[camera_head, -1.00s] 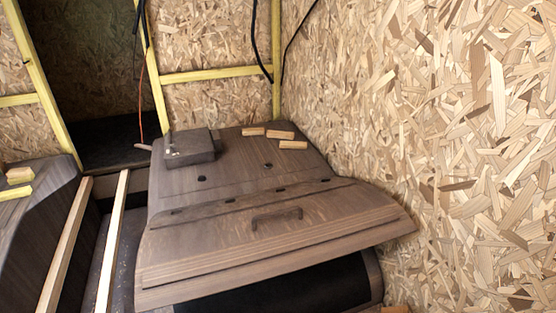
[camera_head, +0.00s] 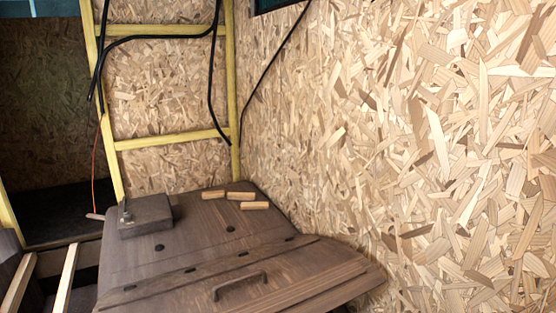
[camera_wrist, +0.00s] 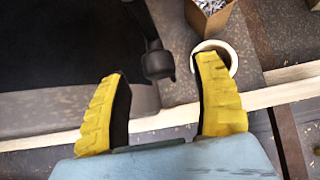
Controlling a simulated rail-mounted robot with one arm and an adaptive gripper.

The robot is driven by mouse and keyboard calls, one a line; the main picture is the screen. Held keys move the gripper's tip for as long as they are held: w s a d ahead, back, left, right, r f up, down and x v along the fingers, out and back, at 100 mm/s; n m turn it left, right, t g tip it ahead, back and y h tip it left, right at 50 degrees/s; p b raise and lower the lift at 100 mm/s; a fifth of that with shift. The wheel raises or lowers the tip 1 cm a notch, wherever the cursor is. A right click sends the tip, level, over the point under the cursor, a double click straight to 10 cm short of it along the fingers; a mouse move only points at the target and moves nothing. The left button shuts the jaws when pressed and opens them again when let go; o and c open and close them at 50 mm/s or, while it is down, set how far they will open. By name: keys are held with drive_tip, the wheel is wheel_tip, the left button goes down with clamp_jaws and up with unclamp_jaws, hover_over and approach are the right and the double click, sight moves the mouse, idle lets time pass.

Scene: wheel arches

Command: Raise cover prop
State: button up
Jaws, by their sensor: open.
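The cover (camera_head: 200,291) is a dark brown wood-grain panel with a bar handle (camera_head: 240,284), low in the head view. Its near edge is cut off by the frame. In the wrist view my gripper (camera_wrist: 163,69) is open, with two yellow ribbed fingers spread apart. A dark rod with a thick bracket-like end (camera_wrist: 157,62) shows between and beyond the fingertips. It may be the cover prop, but I cannot be sure. I see no finger closed on it. My gripper does not show in the head view.
A dark block (camera_head: 146,216) and small wood pieces (camera_head: 240,195) lie on the brown top behind the cover. A chipboard wall (camera_head: 420,150) rises close on the right. The wrist view shows a pale beam (camera_wrist: 270,93), a white ring (camera_wrist: 216,46) and a cardboard box (camera_wrist: 207,18).

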drive_tip(key=b+v, duration=0.4)
drive_tip(key=v, duration=0.5)
idle(0.9)
drive_tip(key=shift+r, duration=0.15)
